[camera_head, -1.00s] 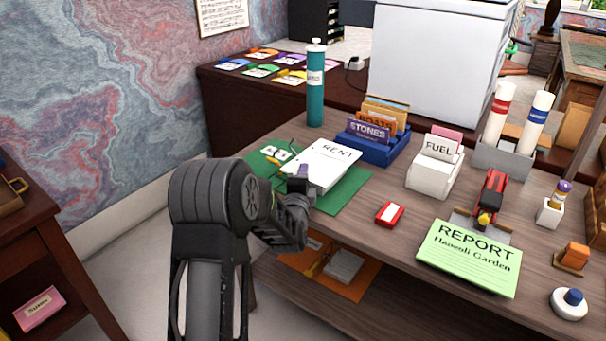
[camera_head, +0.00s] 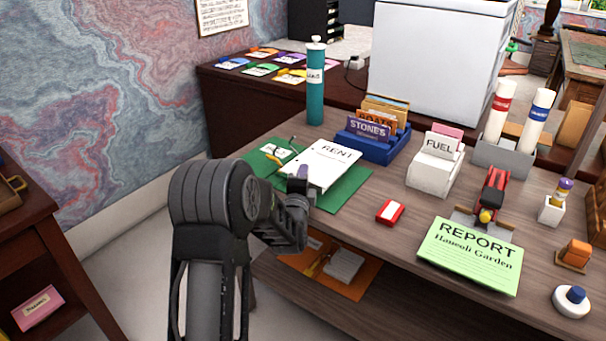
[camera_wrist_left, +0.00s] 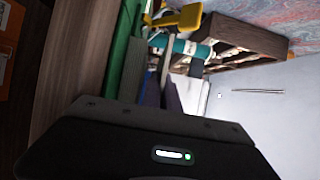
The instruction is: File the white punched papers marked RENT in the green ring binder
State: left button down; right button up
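The white punched papers marked RENT (camera_head: 330,160) lie over the open green ring binder (camera_head: 347,192) on the desk. A small white label and a thin dark ring part show on the binder's left side, with a yellow lever (camera_head: 275,159) beside them. The yellow lever shows large in the left wrist view (camera_wrist_left: 182,18), near the green cover (camera_wrist_left: 118,50). My left gripper (camera_head: 302,178) is at the papers' near left edge. Its fingertips are small and dark, and I cannot tell whether they are open or pinch the sheets. My right gripper is not in view.
A teal bottle (camera_head: 315,88) stands behind the binder. A blue card tray (camera_head: 368,148), a white FUEL box (camera_head: 430,175) and a red-and-white block (camera_head: 389,213) are to the right. A green REPORT sheet (camera_head: 470,258) lies near the front edge. Bare desk separates these.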

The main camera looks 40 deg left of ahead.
pick_arm(q)
jog(key=shift+f, duration=0.2)
jog(key=c, duration=1.5)
grip_release()
jog(key=shift+c, duration=0.2)
jog(key=shift+s+d+f+b, duration=0.1)
jog(key=shift+s+f+b, duration=0.05)
jog(key=shift+f+b, duration=0.4)
jog(key=shift+s+f, duration=0.15)
jog(key=shift+f, duration=0.05)
jog(key=shift+d, duration=0.1)
jog(key=shift+v, duration=1.3)
jog(key=shift+s+d+r, duration=0.2)
jog(key=shift+s, duration=0.3)
jog(key=shift+v, duration=0.85)
